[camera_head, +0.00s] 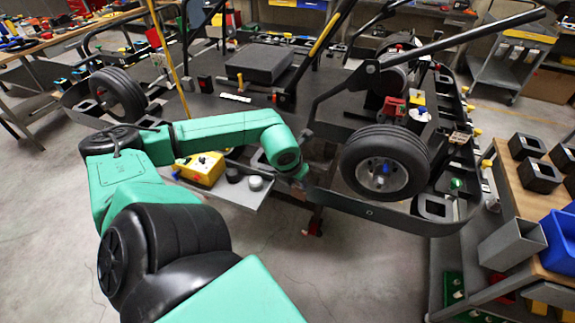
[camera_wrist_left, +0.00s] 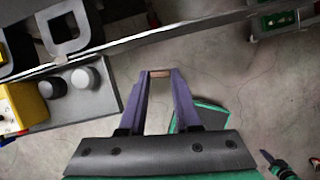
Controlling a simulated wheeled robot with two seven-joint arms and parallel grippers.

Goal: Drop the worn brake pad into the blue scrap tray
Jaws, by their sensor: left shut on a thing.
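My left gripper (camera_wrist_left: 160,78) is shut on a small brownish piece, the worn brake pad (camera_wrist_left: 160,73), held between the fingertips above bare floor. In the head view the green left arm reaches over the grey side shelf to the kart's near edge. The left fingers there are small and hard to make out. A blue tray or bin (camera_head: 558,243) stands on the wooden bench at the right edge and is partly cut off. I cannot tell whether it is the scrap tray.
The kart (camera_head: 369,212) on its stand fills the middle, with a front wheel (camera_head: 384,163) near the arm. A side shelf (camera_wrist_left: 92,108) holds a yellow box (camera_head: 203,168) and two round pucks. A grey bin (camera_head: 512,245) sits beside the blue one.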

